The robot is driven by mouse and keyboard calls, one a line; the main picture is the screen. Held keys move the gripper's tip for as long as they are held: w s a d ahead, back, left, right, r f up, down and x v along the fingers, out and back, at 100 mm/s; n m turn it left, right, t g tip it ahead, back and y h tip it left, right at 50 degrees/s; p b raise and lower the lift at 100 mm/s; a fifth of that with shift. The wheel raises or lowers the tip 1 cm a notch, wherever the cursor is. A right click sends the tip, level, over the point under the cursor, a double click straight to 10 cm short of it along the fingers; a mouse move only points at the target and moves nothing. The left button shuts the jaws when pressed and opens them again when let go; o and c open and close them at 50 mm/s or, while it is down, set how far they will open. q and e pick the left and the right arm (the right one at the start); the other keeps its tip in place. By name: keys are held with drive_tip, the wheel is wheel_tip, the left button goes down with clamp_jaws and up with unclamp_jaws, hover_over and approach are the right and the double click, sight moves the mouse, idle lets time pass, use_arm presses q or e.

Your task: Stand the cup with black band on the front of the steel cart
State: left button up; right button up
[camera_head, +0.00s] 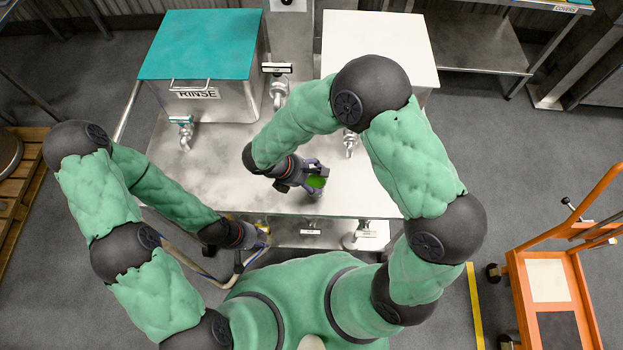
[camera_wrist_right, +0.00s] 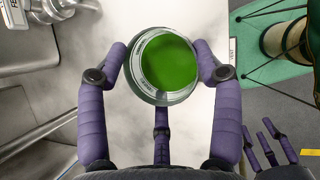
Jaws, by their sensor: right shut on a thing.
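A clear cup with green contents (camera_head: 317,182) is upright at the front part of the steel cart top (camera_head: 225,185). My right gripper (camera_head: 314,170) is shut on it. In the right wrist view the cup (camera_wrist_right: 168,65) sits between the purple fingers of the right gripper (camera_wrist_right: 168,75), seen from above. I cannot make out a black band on it, nor whether its base touches the steel. My left gripper (camera_head: 263,232) is low at the cart's front edge, left of the cup; its purple fingers show spread and empty in the right wrist view (camera_wrist_right: 267,148).
A steel box marked RINSE with a teal lid (camera_head: 200,45) and a white-topped box (camera_head: 380,45) stand at the back, with taps (camera_head: 185,132) over the cart. The cart top left of the cup is clear. A lower front shelf carries a whitish item (camera_head: 366,238). An orange trolley (camera_head: 550,270) stands right.

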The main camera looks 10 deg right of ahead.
drive_tip(key=shift+f, duration=0.55)
drive_tip(key=o, duration=1.7)
drive_tip(key=shift+r, duration=0.15)
drive_tip(key=p+v, duration=0.2)
drive_tip(key=v, duration=1)
drive_tip(key=shift+p, duration=0.4)
